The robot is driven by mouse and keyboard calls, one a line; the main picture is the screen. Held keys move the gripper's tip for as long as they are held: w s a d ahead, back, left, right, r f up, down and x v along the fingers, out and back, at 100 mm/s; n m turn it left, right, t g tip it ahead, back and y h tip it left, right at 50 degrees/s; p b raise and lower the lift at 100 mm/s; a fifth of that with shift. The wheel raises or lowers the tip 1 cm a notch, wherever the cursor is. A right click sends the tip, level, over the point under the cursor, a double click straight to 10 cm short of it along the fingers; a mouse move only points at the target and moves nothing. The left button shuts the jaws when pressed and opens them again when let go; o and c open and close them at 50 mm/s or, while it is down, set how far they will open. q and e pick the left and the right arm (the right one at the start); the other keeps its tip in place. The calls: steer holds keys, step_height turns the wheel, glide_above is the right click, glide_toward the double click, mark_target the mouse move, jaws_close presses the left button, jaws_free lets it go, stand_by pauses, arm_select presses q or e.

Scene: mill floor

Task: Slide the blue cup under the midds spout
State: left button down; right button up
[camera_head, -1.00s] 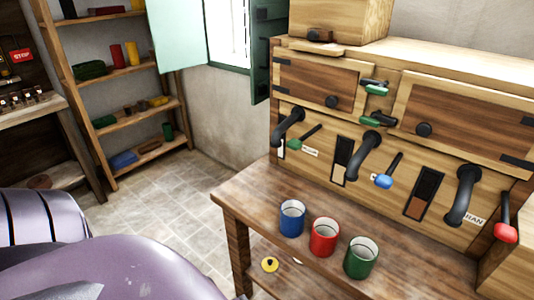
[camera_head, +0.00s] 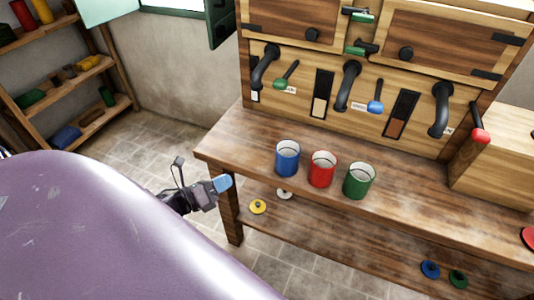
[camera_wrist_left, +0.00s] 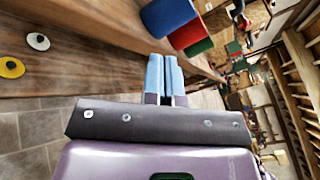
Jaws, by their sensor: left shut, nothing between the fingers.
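The blue cup (camera_head: 287,160) stands upright on the wooden table (camera_head: 236,128), left of the red cup (camera_head: 321,170) and the green cup (camera_head: 358,182). Three dark spouts come out of the wooden mill front: left (camera_head: 262,68), middle (camera_head: 348,86) and right (camera_head: 440,110). Their labels are too small to read surely. The blue cup is in front of the spouts, under none of them. My left gripper (camera_head: 222,183), blue-tipped, is shut and empty beside the table's left edge, apart from the cups. In the left wrist view the blue cup (camera_wrist_left: 166,17) is beyond the fingertips (camera_wrist_left: 165,62).
Coloured levers, green (camera_head: 282,84), blue (camera_head: 375,107) and red (camera_head: 480,134), hang beside the spouts. A lower shelf (camera_head: 330,240) holds several round discs. A wooden box (camera_head: 500,165) stands at the right. The tabletop left of the blue cup is clear.

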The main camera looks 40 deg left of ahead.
arm_select(q)
steer(key=a+r+m+h, duration=0.2)
steer(key=m, duration=0.5)
steer(key=m+g+h+p, duration=0.1)
steer(key=m+g+h, duration=0.1)
steer(key=m, duration=0.2)
glide_toward(287, 159)
steer(key=w, duration=0.3)
steer(key=w+a, duration=0.1)
steer(key=w, duration=0.1)
steer(key=shift+f, duration=0.25)
steer(key=shift+x, duration=0.8)
steer(key=shift+w+d+t, duration=0.1)
steer(key=shift+w+t, duration=0.1)
steer(key=shift+t, duration=0.1)
